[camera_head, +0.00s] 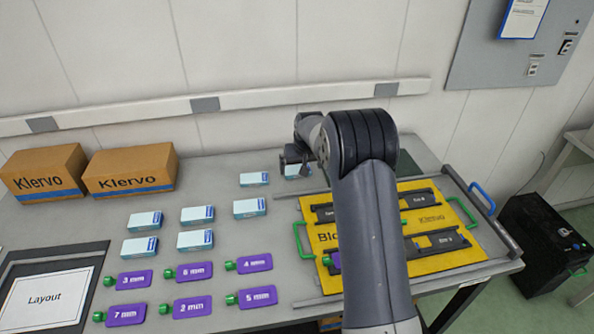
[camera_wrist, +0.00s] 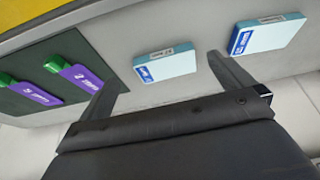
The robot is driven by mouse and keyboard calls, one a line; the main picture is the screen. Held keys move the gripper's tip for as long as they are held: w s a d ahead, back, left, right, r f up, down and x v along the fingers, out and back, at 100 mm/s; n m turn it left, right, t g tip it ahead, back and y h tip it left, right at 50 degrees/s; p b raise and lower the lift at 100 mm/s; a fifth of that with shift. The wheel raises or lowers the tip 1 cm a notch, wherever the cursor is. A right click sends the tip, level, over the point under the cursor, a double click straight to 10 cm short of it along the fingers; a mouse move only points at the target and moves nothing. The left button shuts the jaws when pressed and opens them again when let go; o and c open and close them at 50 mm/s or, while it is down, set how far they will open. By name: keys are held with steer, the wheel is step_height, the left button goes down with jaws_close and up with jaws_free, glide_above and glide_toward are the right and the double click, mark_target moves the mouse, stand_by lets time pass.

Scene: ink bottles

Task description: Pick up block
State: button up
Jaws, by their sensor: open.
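Several small white and pale-teal blocks with blue ends stand on the grey table, including one at the front left (camera_head: 139,247) and one at the back (camera_head: 254,179). Another block (camera_head: 297,171) is partly hidden under my gripper (camera_head: 296,155) in the head view. In the wrist view, my gripper (camera_wrist: 165,72) is open and empty, its two fingers spread. One block (camera_wrist: 166,65) lies ahead, between the fingertips in the picture. A second block (camera_wrist: 268,35) is beyond the right finger. I cannot tell the height of the fingers above the table.
Purple tags with green ends (camera_head: 192,306) lie at the front; two more (camera_wrist: 85,78) lie on a dark mat. A yellow board (camera_head: 455,258) with green handles is partly behind my arm. Two cardboard boxes (camera_head: 131,171) stand back left, a layout sheet (camera_head: 45,298) front left.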

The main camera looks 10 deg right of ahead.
mark_target(299, 178)
steer(key=shift+w+a+p+x, duration=0.1)
steer(key=shift+p+x, duration=0.15)
steer(key=shift+x, duration=0.85)
steer(key=shift+w+a+p+x, duration=0.1)
steer(key=shift+p+x, duration=0.15)
steer(key=shift+x, duration=0.85)
steer(key=shift+r, duration=0.15)
steer(key=shift+c, duration=0.2)
steer(key=c, duration=0.9)
